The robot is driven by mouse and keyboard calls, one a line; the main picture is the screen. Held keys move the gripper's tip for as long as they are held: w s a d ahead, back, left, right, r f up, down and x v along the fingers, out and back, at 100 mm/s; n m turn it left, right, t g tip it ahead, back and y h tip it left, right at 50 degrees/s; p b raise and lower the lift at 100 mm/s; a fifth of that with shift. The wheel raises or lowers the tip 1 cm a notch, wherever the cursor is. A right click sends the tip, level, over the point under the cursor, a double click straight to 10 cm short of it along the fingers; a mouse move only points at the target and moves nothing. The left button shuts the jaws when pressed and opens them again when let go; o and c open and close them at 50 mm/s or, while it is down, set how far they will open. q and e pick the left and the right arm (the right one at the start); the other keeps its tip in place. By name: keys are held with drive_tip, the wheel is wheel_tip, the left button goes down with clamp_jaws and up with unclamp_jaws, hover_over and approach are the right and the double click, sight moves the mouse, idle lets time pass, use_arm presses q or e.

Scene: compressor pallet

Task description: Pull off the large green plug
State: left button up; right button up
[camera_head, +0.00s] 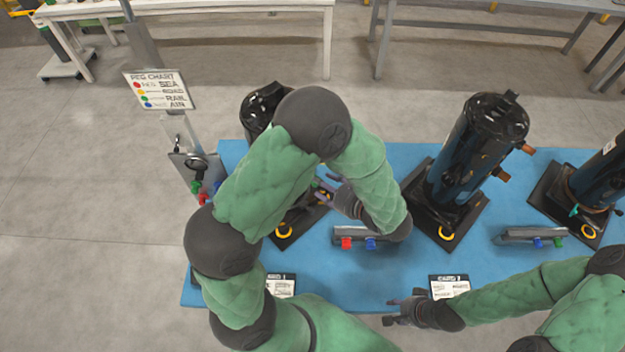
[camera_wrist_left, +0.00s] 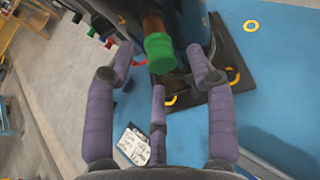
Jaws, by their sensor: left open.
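The large green plug (camera_wrist_left: 160,52) sits on the end of a copper-coloured pipe stub on a black compressor in the left wrist view. My left gripper (camera_wrist_left: 160,72) is open, with its purple fingers spread on both sides of the plug and one below it. No firm contact shows. In the head view my left gripper (camera_head: 326,192) is beside the leftmost compressor (camera_head: 262,106), which my left arm largely covers. My right gripper (camera_head: 392,310) is empty and open near the front edge of the blue table.
The blue pallet top (camera_head: 350,275) also bears a middle compressor (camera_head: 480,145) and a right one (camera_head: 595,180). A grey peg holder (camera_head: 372,235) with red and blue pegs lies between. A peg chart sign (camera_head: 160,90) stands at the left. Cards lie at the front.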

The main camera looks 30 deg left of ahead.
use_arm(q)
drive_tip(key=shift+b+x, duration=0.3)
drive_tip(key=shift+x, duration=1.2)
drive_tip(key=shift+r, duration=0.1)
clamp_jaws()
drive_tip(key=shift+d, duration=0.2)
drive_tip(key=shift+s+d+p, duration=0.15)
drive_tip(key=shift+s+d, duration=0.1)
drive_tip(key=shift+d, duration=0.65)
drive_tip(key=shift+s+d+p, duration=0.1)
drive_tip(key=shift+s+d, duration=0.1)
drive_tip(key=shift+d, duration=0.75)
drive_tip(key=shift+s+d+p, duration=0.15)
drive_tip(key=shift+s+d, duration=0.1)
drive_tip(key=shift+d, duration=0.65)
